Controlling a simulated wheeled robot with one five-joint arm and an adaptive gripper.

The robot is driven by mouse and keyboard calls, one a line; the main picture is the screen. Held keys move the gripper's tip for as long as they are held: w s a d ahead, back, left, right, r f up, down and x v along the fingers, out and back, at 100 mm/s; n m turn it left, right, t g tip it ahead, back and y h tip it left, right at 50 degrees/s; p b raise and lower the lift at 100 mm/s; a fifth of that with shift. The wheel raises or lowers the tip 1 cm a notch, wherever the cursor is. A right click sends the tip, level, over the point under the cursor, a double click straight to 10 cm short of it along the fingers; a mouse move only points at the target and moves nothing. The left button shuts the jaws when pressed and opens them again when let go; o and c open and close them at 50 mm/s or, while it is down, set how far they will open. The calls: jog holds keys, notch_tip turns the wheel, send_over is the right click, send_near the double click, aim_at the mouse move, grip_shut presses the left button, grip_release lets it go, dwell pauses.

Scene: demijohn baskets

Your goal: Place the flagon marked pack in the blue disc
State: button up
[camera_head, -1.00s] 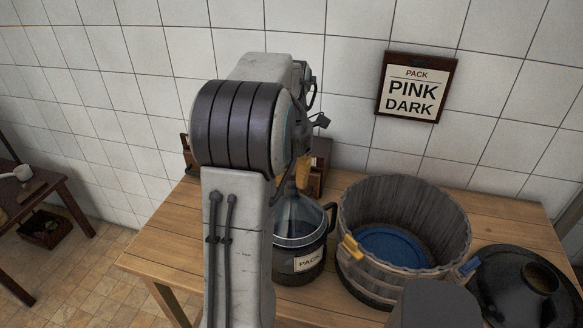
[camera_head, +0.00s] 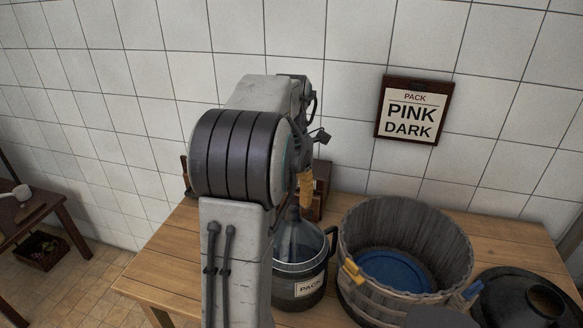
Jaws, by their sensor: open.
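The flagon marked PACK (camera_head: 312,287) stands upright on the wooden table, a clear vessel in a dark basket with a handle at its right. My arm hides its left side. The blue disc (camera_head: 392,272) lies flat on the bottom inside a grey wooden tub (camera_head: 452,262), right of the flagon.
A wall sign (camera_head: 411,110) reads PACK, PINK, DARK. A black round vessel (camera_head: 518,297) stands right of the tub. The table's left part (camera_head: 165,262) is clear.

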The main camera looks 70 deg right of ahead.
jog(key=shift+r+b, duration=0.75)
jog(key=shift+b, duration=0.1)
notch_tip(320, 180, up, 8)
jog(key=b, duration=0.1)
jog(key=shift+a+r+b, duration=0.2)
jog(key=shift+b, duration=0.2)
jog(key=shift+s, duration=0.1)
